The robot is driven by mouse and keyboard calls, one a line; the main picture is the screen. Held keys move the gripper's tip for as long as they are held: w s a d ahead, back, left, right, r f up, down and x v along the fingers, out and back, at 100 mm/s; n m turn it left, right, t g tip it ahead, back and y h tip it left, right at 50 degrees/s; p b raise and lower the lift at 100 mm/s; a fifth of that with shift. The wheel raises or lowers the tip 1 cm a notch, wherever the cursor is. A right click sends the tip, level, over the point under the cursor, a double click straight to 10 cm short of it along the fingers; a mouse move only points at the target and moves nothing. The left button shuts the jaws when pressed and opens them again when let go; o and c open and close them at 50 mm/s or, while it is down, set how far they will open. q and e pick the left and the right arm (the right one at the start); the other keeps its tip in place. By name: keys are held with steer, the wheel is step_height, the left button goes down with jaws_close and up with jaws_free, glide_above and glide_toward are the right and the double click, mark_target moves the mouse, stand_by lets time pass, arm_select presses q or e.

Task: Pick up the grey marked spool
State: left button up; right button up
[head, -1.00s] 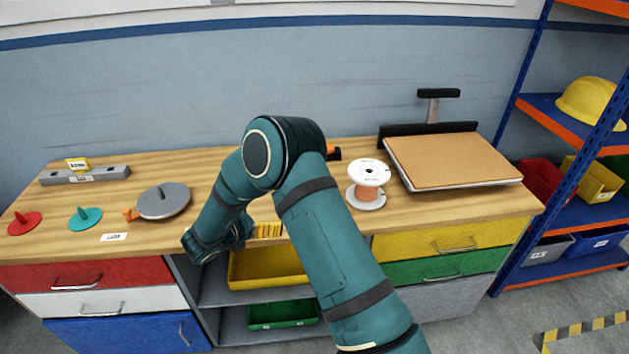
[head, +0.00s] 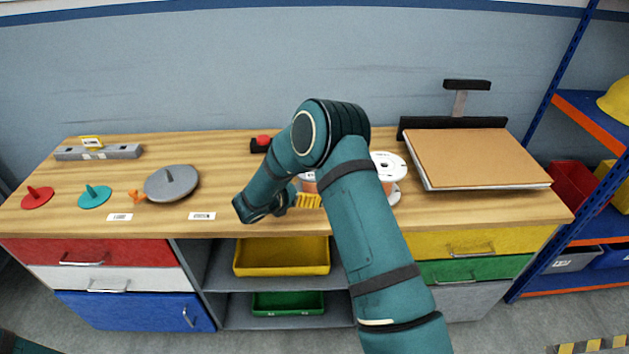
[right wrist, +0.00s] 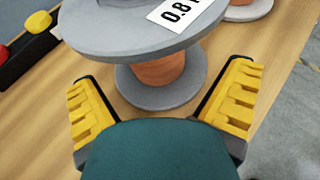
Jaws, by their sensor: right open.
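The grey marked spool (right wrist: 165,62) fills the middle of the right wrist view. It stands upright on the wooden bench, with grey flanges, copper-coloured wire and a white label reading 0.8, the rest of which is cut off. In the head view the spool (head: 308,186) is mostly hidden behind my right arm. My right gripper (right wrist: 162,82) is open, its yellow ridged fingers apart on either side of the spool's lower part, not visibly touching it. My left gripper is not in view.
A white spool (head: 388,162) stands to the right, partly behind my arm. A black box with a red button (head: 262,143) lies behind left. A grey disc (head: 171,183) lies to the left. A cork-coloured board (head: 480,158) is at the right.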

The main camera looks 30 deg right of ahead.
steer(key=shift+b+x, duration=0.5)
steer(key=shift+x, duration=2.65)
steer(key=shift+w+a, duration=0.1)
steer(key=shift+w, duration=0.15)
steer(key=c, duration=1.3)
